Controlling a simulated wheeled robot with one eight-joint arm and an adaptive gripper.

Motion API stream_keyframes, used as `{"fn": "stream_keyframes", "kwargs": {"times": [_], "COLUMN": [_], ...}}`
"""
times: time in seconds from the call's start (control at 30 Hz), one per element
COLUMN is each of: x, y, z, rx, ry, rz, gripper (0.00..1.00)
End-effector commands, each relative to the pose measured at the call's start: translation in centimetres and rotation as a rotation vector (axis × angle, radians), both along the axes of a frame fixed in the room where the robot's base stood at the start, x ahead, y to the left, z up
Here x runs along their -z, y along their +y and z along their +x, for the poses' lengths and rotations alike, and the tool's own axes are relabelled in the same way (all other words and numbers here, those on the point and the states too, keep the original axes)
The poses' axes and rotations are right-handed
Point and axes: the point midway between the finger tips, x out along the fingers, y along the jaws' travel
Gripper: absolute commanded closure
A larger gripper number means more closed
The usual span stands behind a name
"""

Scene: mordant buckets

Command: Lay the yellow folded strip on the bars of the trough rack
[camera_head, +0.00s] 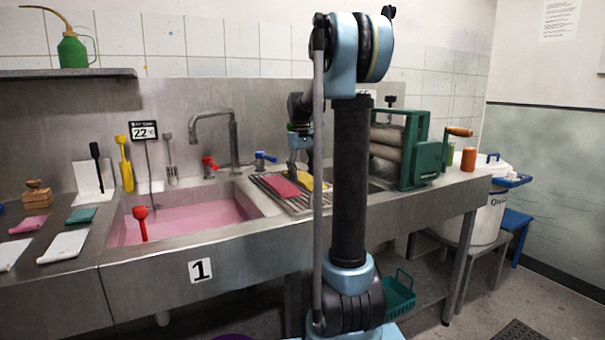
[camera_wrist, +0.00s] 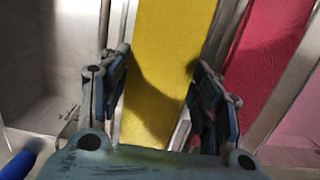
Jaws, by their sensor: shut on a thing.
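The yellow folded strip (camera_wrist: 165,50) shows in the wrist view between the two fingers of my gripper (camera_wrist: 160,88), which is shut on it. In the head view the yellow strip (camera_head: 310,181) is at the trough rack (camera_head: 297,207), beside the pink-red strip (camera_head: 281,186), partly hidden by my arm. The metal bars (camera_wrist: 222,35) of the rack show on both sides of the yellow strip in the wrist view. I cannot tell whether the strip touches the bars. The pink-red strip (camera_wrist: 268,45) lies on the rack to the right in the wrist view.
The sink with pink liquid (camera_head: 190,215) is left of the rack, with a red-handled tool (camera_head: 141,222) in it. The tap (camera_head: 235,145) stands behind. A green roller press (camera_head: 425,150) stands to the right. Pink, white and green pieces lie on the left counter.

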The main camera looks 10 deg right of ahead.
Motion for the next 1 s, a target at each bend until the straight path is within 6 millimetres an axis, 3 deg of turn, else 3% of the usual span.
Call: {"fn": "stream_keyframes", "kwargs": {"times": [0.13, 0.17, 0.27, 0.73, 1.0], "x": [0.0, 0.0, 0.0, -0.5, -4.4], "y": [-0.1, -0.1, -0.1, -0.1, 0.0], "z": [0.0, 0.0, 0.0, 0.1, 0.6], "rx": [0.001, 0.001, 0.002, 0.002, 0.001], "ry": [0.0, 0.0, 0.0, 0.0, 0.0], "rz": [0.0, 0.0, 0.0, 0.0, 0.0], "gripper": [0.67, 0.4, 0.19, 0.19, 0.19]}}
